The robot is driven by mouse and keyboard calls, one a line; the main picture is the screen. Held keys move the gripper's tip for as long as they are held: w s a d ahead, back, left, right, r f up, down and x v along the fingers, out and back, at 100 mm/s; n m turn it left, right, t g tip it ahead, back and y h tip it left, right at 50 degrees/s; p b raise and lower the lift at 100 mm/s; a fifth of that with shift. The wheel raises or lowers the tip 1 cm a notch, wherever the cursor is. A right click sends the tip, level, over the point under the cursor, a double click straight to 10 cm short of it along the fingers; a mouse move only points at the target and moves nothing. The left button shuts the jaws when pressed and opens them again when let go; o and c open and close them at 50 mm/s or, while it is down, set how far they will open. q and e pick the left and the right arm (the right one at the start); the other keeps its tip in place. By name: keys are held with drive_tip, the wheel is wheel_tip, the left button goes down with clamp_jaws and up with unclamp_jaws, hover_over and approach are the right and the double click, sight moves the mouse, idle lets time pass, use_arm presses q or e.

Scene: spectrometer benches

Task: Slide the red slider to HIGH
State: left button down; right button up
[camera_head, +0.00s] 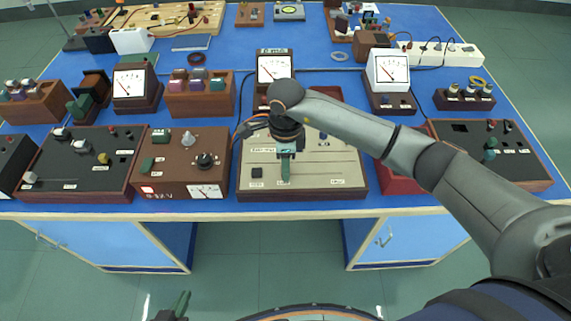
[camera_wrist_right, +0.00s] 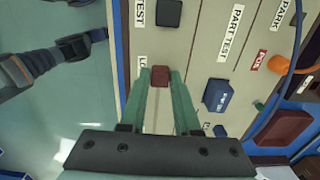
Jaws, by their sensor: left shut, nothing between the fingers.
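The red slider (camera_wrist_right: 160,76) is a small red knob in the right wrist view, on a beige panel (camera_head: 334,168). It stands between the green fingertips of my right gripper (camera_wrist_right: 160,82), which close on it from both sides with no clear gap. A partly covered label starting with L lies beside it. A pale slot runs from the knob between the fingers. In the head view my right gripper (camera_head: 286,178) points down at the panel's front half and hides the slider. My left gripper (camera_head: 181,306) is shut and empty, low at the bottom, away from the bench.
A blue knob (camera_wrist_right: 217,95) sits close beside the right fingers, and a black knob (camera_wrist_right: 168,13) lies further along. A brown power box (camera_head: 180,166) adjoins the panel. Meters stand behind it.

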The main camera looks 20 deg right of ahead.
clamp_jaws()
idle(1.0)
